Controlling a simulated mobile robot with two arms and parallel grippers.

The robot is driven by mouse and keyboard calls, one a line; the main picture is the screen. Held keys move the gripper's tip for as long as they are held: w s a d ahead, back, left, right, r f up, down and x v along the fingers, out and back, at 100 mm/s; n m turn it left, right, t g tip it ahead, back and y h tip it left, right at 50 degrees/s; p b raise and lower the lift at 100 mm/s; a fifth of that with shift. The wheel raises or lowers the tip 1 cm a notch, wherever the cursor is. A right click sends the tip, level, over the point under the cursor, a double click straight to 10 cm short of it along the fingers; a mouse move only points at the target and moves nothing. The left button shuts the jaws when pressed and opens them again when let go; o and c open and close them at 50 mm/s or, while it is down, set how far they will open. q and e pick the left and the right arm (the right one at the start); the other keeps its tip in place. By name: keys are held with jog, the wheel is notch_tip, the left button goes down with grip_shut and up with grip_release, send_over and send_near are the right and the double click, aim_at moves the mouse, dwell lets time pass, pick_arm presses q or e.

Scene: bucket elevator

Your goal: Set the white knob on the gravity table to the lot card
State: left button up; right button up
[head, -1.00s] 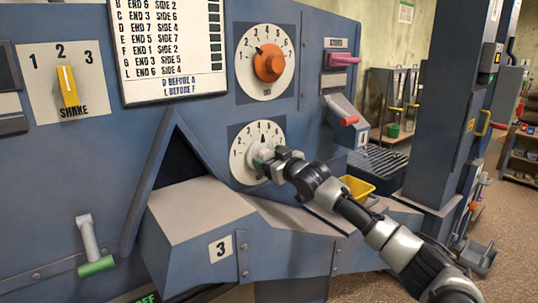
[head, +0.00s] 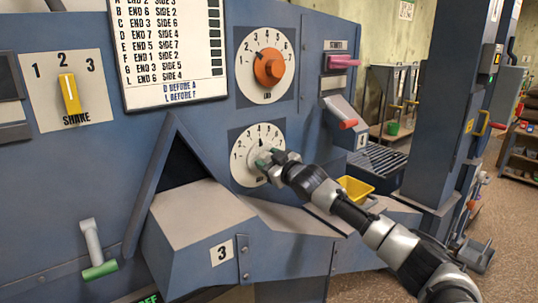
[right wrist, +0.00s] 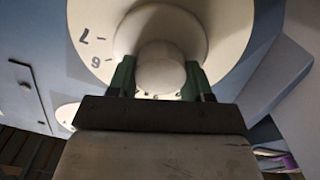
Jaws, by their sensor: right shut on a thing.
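The white knob (head: 257,150) sits at the middle of a numbered white dial (head: 243,177) on the blue machine front. My right gripper (head: 265,160) is shut on it. In the right wrist view the white knob (right wrist: 160,68) lies between the green fingertips of my right gripper (right wrist: 160,82), with 6 and 7 of the dial to its left. The gripper partly covers the knob, and I cannot tell which number it points to. A white card (head: 170,50) with lettered END and SIDE lines hangs at upper left, its top cut off. My left gripper is not in view.
An orange knob (head: 268,69) on its own dial is just above. A grey-topped chute (head: 200,210) juts out below the white knob's dial.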

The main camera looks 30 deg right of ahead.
jog(key=shift+r+n+p, duration=0.2)
jog(key=shift+n+p, duration=0.6)
jog(key=shift+n, duration=0.3)
jog(key=shift+f+n, duration=0.2)
jog(key=shift+n, duration=0.3)
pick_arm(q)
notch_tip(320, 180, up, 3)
pick_arm(e)
jog(key=shift+a, duration=0.1)
jog(key=o, duration=0.9)
